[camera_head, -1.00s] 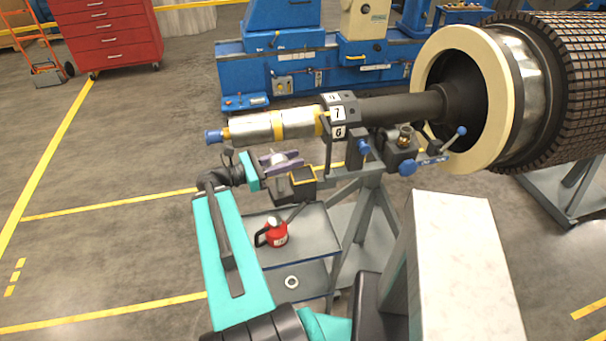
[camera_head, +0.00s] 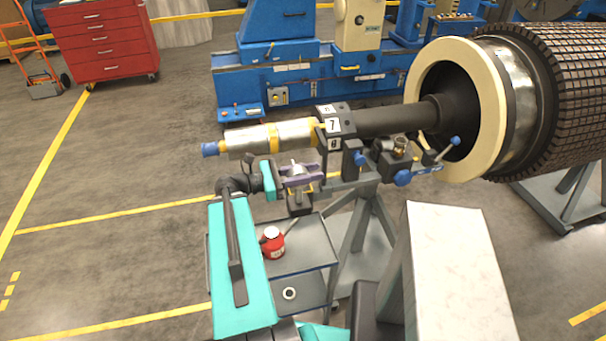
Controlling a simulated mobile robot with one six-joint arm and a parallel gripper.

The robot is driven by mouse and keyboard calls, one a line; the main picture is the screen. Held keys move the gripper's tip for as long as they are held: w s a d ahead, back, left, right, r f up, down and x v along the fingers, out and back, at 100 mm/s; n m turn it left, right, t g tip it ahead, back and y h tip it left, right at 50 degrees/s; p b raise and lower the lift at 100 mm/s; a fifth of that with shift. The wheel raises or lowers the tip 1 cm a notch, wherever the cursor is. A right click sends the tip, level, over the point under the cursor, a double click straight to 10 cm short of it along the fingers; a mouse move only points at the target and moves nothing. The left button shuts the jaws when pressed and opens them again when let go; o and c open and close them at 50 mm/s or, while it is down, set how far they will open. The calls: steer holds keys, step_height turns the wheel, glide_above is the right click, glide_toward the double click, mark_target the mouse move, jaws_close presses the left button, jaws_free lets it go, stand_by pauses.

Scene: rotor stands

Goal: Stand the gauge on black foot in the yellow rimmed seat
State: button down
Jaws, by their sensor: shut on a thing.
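My gripper (camera_head: 300,181), with purple fingers, is at the end of my teal arm, in front of the rotor stand. It is shut on a small pale, silvery thing, which I take to be the gauge (camera_head: 297,169); its top shows between the fingers. Its black foot cannot be made out clearly. The yellow rimmed seat (camera_head: 299,205) is a dark block on the stand, directly below and behind my gripper. Most of its yellow rim is hidden now. I cannot tell whether the gauge touches the seat.
The silver and yellow shaft end (camera_head: 255,139) lies just above and behind my gripper. A dark bracket with number plates (camera_head: 334,125) stands close on the right, with a brass fitting (camera_head: 400,146) beyond. A cart (camera_head: 315,255) below holds a red can (camera_head: 273,243) and a pale ring (camera_head: 289,293).

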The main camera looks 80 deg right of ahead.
steer(key=shift+w+d+f+b, duration=0.15)
steer(key=shift+d+b, duration=0.25)
steer(key=shift+b, duration=1)
steer(key=shift+w+d+f+b, duration=0.1)
steer(key=shift+d+b, duration=0.25)
steer(key=shift+b, duration=1)
steer(key=d+b, duration=0.1)
steer(key=b, duration=0.5)
steer(key=shift+b, duration=0.3)
steer(key=w+d+p, duration=0.2)
steer(key=d+p, duration=0.2)
steer(key=d, duration=0.9)
steer(key=shift+w+d+f, duration=0.15)
steer(key=shift+f, duration=0.45)
steer(key=shift+f+p, duration=0.7)
steer(key=shift+f, duration=1)
steer(key=c, duration=1.4)
jaws_free()
